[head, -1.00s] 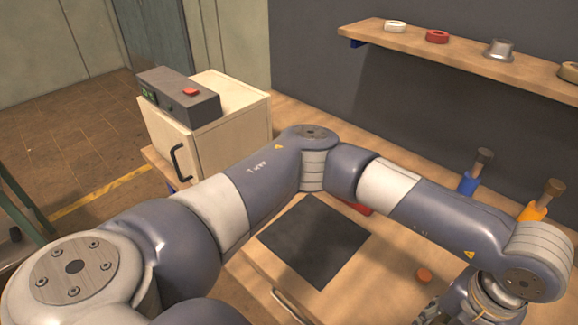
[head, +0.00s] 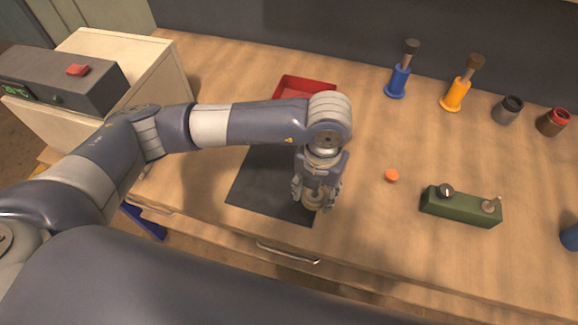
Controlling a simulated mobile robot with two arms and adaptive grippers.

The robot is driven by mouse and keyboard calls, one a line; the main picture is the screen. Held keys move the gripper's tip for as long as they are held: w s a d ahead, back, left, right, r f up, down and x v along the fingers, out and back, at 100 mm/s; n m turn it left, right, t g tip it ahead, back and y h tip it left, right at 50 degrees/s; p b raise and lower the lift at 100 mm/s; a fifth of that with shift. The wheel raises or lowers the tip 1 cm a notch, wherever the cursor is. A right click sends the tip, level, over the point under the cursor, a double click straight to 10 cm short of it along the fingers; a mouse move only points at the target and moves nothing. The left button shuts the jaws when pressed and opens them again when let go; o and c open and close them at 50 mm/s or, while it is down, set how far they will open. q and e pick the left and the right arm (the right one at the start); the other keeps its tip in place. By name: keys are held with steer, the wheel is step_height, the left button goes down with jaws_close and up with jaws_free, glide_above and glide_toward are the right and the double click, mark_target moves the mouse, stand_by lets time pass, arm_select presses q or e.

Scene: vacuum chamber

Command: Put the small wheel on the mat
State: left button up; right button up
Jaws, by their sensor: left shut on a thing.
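The dark square mat (head: 258,190) lies on the wooden bench near its front edge. My left gripper (head: 314,201) points down over the right edge of the mat. It is shut on a tan round thing (head: 314,197), which appears to be the small wheel. The fingers partly hide it, and I cannot tell whether it touches the mat or hangs just above it. My left forearm covers the back part of the mat. My right gripper is not in view.
A red tray (head: 318,86) is behind my arm. A grey device (head: 70,85) sits on the cabinet.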

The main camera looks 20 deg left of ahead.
arm_select(q)
steer(key=p, duration=0.2)
glide_above(292, 180)
steer(key=s+d, duration=0.1)
steer(key=shift+d+f, duration=0.15)
steer(key=shift+f, duration=0.1)
steer(key=shift+w, duration=0.1)
steer(key=shift+w+a+f, duration=0.4)
steer(key=shift+w+a, duration=0.05)
steer(key=shift+a, duration=0.15)
step_height(292, 180, down, 2)
steer(key=shift+f+p, duration=0.25)
steer(key=shift+p, duration=0.4)
steer(key=shift+f, duration=0.45)
steer(key=o, duration=1.3)
steer(key=shift+o, duration=0.2)
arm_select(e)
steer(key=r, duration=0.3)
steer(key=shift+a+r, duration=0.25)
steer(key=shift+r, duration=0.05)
